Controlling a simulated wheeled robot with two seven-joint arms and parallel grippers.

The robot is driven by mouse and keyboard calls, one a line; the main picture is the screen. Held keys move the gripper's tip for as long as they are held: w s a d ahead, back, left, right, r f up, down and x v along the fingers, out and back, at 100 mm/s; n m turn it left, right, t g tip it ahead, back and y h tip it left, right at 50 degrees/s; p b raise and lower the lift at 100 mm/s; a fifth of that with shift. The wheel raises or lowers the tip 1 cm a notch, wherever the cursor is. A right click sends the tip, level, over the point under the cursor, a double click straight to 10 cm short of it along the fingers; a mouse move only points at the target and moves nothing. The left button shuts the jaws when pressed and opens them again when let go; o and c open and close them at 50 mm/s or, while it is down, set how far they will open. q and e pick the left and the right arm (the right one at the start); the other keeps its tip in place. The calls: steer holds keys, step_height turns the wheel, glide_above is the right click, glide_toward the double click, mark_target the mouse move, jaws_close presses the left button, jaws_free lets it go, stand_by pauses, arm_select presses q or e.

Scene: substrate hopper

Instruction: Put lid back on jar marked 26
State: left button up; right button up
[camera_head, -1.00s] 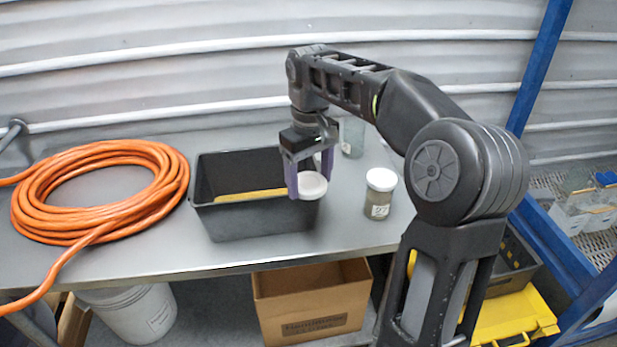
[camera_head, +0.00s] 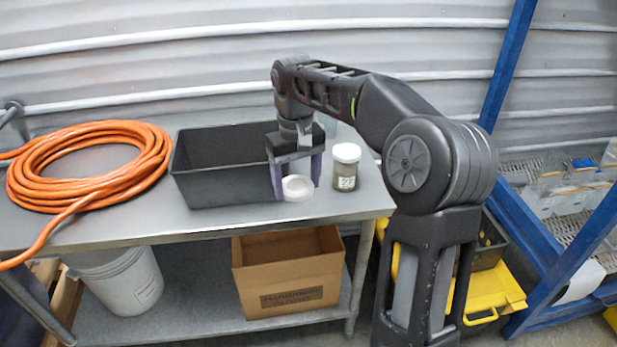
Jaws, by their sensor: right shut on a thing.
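My right gripper (camera_head: 297,185) is shut on a round white lid (camera_head: 298,190), with one purple finger on each side of it. The lid is held at the front right corner of the black bin, low near the tabletop; I cannot tell if it touches. A jar with a white lid (camera_head: 346,153) stands just right of the gripper; its label seems to read 27. The open glass jar is mostly hidden behind my right arm, and no mark reading 26 can be read. My left gripper is not in view.
The black bin (camera_head: 185,187) stands on the metal table (camera_head: 130,226), left of the gripper. A coiled orange hose (camera_head: 150,165) lies at the table's left. A cardboard box (camera_head: 290,277) and a white bucket (camera_head: 125,285) are below.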

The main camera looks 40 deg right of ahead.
arm_select(q)
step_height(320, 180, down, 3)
steer(key=b, duration=0.3)
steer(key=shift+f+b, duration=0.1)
steer(key=shift+b, duration=0.2)
arm_select(e)
steer(key=w+a+f+n, duration=0.2)
steer(key=w+a+f, duration=0.1)
steer(key=a+f, duration=1.1)
steer(key=a, duration=0.4)
steer(key=shift+a+f, duration=0.2)
steer(key=shift+f, duration=0.05)
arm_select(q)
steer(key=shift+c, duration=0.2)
